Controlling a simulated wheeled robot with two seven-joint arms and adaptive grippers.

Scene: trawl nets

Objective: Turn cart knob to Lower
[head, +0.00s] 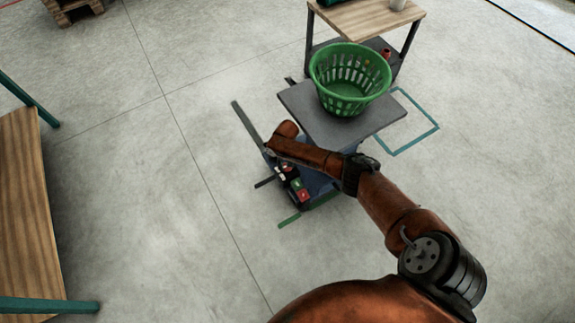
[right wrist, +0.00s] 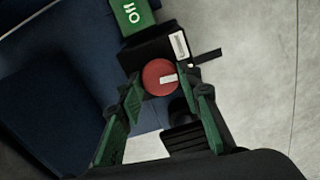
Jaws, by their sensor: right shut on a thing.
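The cart knob (right wrist: 156,78) is a round red knob with a white mark, seen in the right wrist view on a black control box (right wrist: 165,49). Its white mark points to the right in that view. My right gripper (right wrist: 161,77) has its green fingers on both sides of the knob and is shut on it. In the head view the cart has a grey top plate (head: 303,115) and a blue body; my right arm covers part of it and hides the knob. My left gripper is in neither view.
A green basket (head: 350,98) stands on the cart's plate. Red and green buttons (head: 301,190) sit at the cart's near end. A wooden-topped table (head: 365,18) stands behind, and another wooden surface (head: 25,215) is at the left. The floor between is clear.

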